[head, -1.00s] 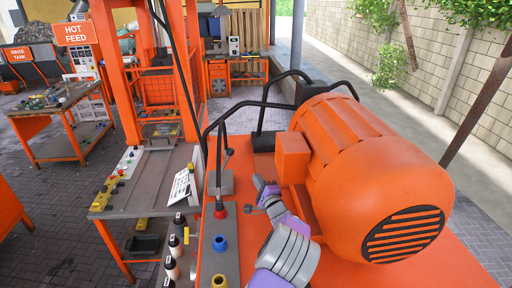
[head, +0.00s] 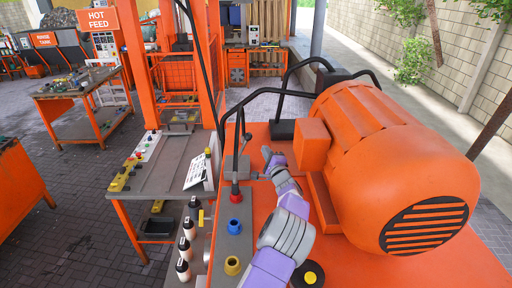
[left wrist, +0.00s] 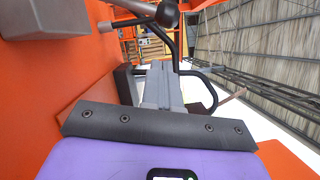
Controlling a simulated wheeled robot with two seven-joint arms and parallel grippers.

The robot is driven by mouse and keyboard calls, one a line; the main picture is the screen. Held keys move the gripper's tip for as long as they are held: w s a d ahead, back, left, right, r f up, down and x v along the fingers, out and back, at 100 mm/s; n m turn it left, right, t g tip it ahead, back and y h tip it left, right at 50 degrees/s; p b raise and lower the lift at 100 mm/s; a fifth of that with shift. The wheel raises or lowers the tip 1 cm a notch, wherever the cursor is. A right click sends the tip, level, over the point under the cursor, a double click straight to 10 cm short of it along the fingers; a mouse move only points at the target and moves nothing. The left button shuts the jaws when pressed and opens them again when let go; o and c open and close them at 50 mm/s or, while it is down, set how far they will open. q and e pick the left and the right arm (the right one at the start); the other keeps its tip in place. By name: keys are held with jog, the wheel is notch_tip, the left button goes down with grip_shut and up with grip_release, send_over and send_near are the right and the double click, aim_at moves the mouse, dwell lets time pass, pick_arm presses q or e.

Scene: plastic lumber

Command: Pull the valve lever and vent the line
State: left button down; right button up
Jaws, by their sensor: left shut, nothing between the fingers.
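My left gripper (head: 266,158) reaches over the orange machine top, left of the big orange motor. It is shut and empty; its grey fingers (left wrist: 160,86) are together in the left wrist view. A grey valve block (head: 236,166) stands left of the fingertips, with a red-collared fitting (head: 236,194) below it. A small dark knob (head: 247,137) shows above the block. In the left wrist view a lever with a black ball knob (left wrist: 167,13) is beyond the fingers, apart from them. Which part is the valve lever's pivot I cannot tell. My right gripper is out of view.
The orange motor (head: 385,165) stands close right of my arm. Black hoses (head: 287,91) arch over the machine beyond the gripper. Blue (head: 235,226) and yellow (head: 232,265) fittings stand at the near left. White bottles (head: 188,229) line the left side.

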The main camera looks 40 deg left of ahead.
aim_at(243, 149)
pick_arm(q)
jog(key=shift+w+a+r+b, duration=0.1)
jog(key=shift+a+r+b, duration=0.1)
jog(key=shift+a+b, duration=0.5)
jog(key=shift+a+r+b, duration=0.25)
jog(key=shift+a+b, duration=0.1)
jog(key=shift+a, duration=0.8)
jog(key=shift+w+a+r+b, duration=0.1)
jog(key=shift+a+r+b, duration=0.1)
jog(key=shift+a+b, duration=0.5)
jog(key=shift+a+p, duration=0.2)
jog(key=shift+p, duration=0.1)
